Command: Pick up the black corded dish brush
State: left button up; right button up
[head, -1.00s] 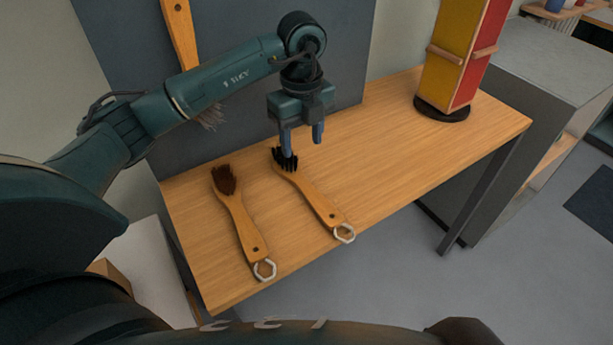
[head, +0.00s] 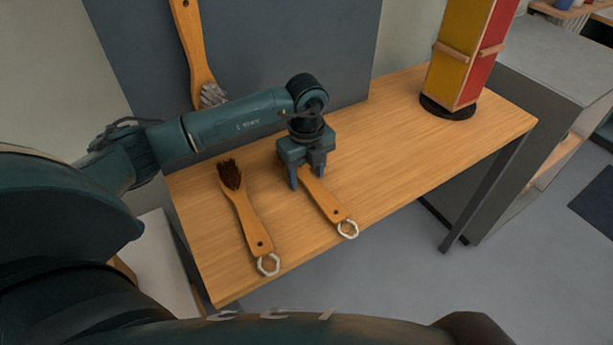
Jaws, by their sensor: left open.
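The black-bristled dish brush (head: 326,201) lies on the wooden table, its wooden handle slanting down to the right and ending in a pale cord loop. Its bristle head is hidden behind my left gripper. My left gripper (head: 306,184) is open and points down over the upper handle, with a finger on each side of it as seen here. I cannot tell whether the fingers touch the brush. My right gripper is not in view.
A brown-bristled brush (head: 243,212) with a similar loop lies to the left on the table (head: 400,146). Another brush (head: 195,50) hangs on the grey panel (head: 284,50) behind. A red and yellow tower (head: 465,50) stands at the back right. The table's right half is mostly clear.

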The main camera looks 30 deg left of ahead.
aim_at(306, 177)
pick_arm(q)
jog(key=shift+c, duration=0.2)
jog(key=c, duration=1)
jog(key=shift+c, duration=0.2)
jog(key=shift+r, duration=0.2)
notch_tip(306, 177, up, 10)
